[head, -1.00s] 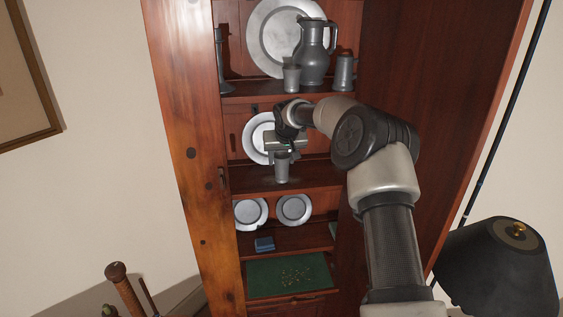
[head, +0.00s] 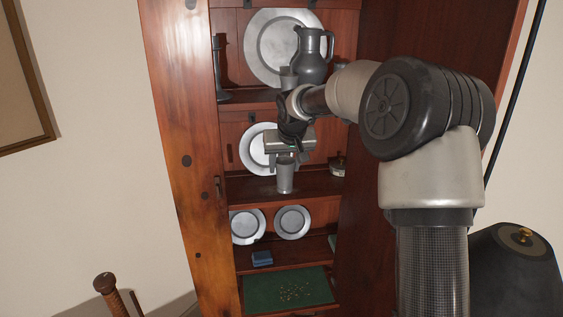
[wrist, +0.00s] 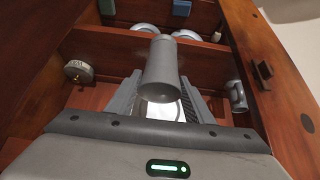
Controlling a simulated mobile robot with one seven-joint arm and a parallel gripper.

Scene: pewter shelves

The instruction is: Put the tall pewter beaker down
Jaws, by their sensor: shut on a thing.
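The tall pewter beaker (head: 285,179) is a plain grey cup, upright at the middle shelf (head: 255,190) of the wooden cabinet. My gripper (head: 287,160) is shut on its upper part from above. In the wrist view the beaker (wrist: 160,68) stands between the two fingers (wrist: 160,84) of my gripper. Its base is close to the shelf board in the head view; I cannot tell whether it touches. A pewter plate (head: 256,148) stands behind, partly hidden by my gripper.
A small round-faced item (wrist: 78,72) and a mug (wrist: 236,95) flank the beaker in the wrist view. The shelf above holds a jug (head: 312,55), a large plate (head: 268,45) and a small cup (head: 289,78). The cabinet's left side (head: 180,150) bounds the space.

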